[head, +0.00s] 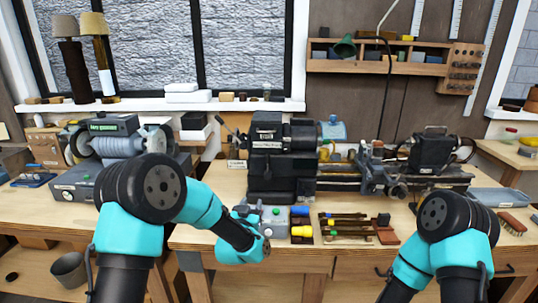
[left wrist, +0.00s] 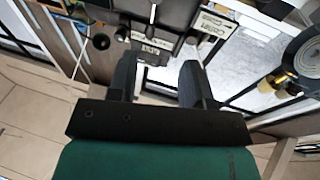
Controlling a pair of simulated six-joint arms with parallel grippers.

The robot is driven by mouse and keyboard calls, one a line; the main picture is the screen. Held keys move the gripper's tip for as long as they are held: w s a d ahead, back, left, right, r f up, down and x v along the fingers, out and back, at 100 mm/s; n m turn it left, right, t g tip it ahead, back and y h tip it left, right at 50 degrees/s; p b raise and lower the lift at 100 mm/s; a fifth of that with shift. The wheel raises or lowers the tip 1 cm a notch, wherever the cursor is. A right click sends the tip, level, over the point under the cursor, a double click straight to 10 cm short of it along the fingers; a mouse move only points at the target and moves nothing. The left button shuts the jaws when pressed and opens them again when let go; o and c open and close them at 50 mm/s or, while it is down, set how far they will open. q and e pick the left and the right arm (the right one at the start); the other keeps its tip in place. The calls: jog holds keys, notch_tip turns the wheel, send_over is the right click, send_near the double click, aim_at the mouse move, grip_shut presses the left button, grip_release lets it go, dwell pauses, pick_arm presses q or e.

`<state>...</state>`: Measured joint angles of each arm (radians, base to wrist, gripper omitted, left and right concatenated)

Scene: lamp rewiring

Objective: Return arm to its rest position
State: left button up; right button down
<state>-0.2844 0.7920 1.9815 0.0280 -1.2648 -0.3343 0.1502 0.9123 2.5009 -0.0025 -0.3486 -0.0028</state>
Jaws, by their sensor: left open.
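My left arm comes in from the left in the head view, with its teal wrist (head: 243,250) over the front edge of the bench. Its fingers are hidden there. In the left wrist view the left gripper (left wrist: 157,82) shows two dark fingers spread apart with nothing between them. The dark lathe (head: 270,150) lies beyond it, clear of the fingers as far as I can tell. My right arm shows only as a bent elbow at the lower right; its gripper is out of view.
A grey machine (head: 125,135) stands on the left bench. A small grey box with a green button (head: 277,219) and a rack of hand tools (head: 350,225) lie near the left wrist. A blue-grey tray (head: 500,197) and a brush (head: 512,223) are at the right.

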pick_arm(q)
jog(key=s+a+f+n+g, duration=0.1)
jog(key=s+a+f+g, duration=0.25)
jog(key=f, duration=0.35)
jog(key=s+a+f+g+y, duration=0.15)
jog(key=s+f, duration=0.25)
jog(key=f, duration=0.4)
jog(key=s+a+f+n+g+h, duration=0.1)
jog(key=s+a+f+g, duration=0.25)
jog(key=f, duration=0.35)
jog(key=s+a+f+g, duration=0.1)
jog(key=s+f+g, duration=0.2)
jog(key=s, duration=0.5)
jog(key=s+a+f+n+g, duration=0.1)
jog(key=s+a+f+g, duration=0.1)
jog(key=s+f, duration=0.3)
jog(key=s+a+f+n+g, duration=0.1)
jog(key=s+a+f+g, duration=0.1)
jog(key=s, duration=1)
jog(key=f+g, duration=0.1)
jog(key=g, duration=0.1)
jog(key=shift+s+a+f+g, duration=0.25)
jog(key=shift+s+f+g, duration=0.1)
jog(key=shift+s+f, duration=0.05)
